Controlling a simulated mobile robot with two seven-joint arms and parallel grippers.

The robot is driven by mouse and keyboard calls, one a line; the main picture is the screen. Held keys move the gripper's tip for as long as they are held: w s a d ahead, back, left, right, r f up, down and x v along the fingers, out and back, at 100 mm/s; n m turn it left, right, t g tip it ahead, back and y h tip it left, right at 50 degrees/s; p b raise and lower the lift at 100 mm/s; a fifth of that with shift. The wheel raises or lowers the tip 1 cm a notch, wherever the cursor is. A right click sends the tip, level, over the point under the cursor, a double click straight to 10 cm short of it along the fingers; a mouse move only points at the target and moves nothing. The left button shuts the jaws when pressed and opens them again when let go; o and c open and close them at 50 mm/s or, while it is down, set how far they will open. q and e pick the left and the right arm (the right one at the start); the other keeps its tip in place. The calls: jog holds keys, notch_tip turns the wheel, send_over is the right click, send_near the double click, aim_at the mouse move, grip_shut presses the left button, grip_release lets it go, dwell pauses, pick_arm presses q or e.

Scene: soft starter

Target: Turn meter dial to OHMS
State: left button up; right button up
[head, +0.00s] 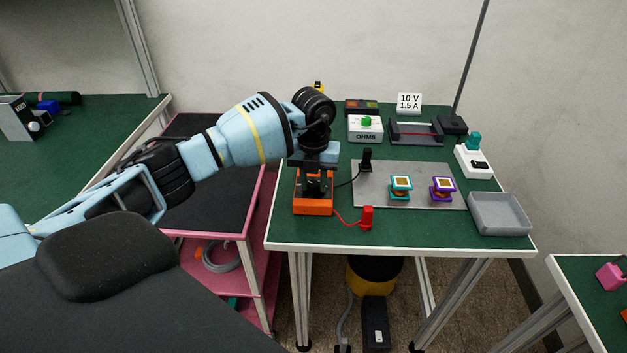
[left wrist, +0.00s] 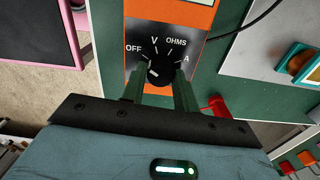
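The orange meter (head: 312,208) stands at the front left of the green table, under my left gripper (head: 316,180). In the left wrist view its black face (left wrist: 195,22) carries OFF, V, OHMS and A around a round black dial knob (left wrist: 161,71). A small pale mark shows on the knob's left side; I cannot tell which label it points to. The fingers of my left gripper (left wrist: 160,84) stand apart, one on each side of the knob, with a narrow gap visible. My right gripper is not in view.
A red probe (head: 367,218) and a black probe (head: 366,161) are wired beside the meter. A grey plate (head: 425,196) holds two small coil parts.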

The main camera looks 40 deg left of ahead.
pick_arm(q)
jog(key=c, duration=0.5)
jog(key=shift+m, duration=0.3)
jog(key=m, duration=1)
jog(key=shift+a+m, duration=0.1)
jog(key=shift+m, duration=0.2)
jog(key=m, duration=0.4)
jog(key=shift+b, duration=0.4)
jog(key=shift+m, duration=0.4)
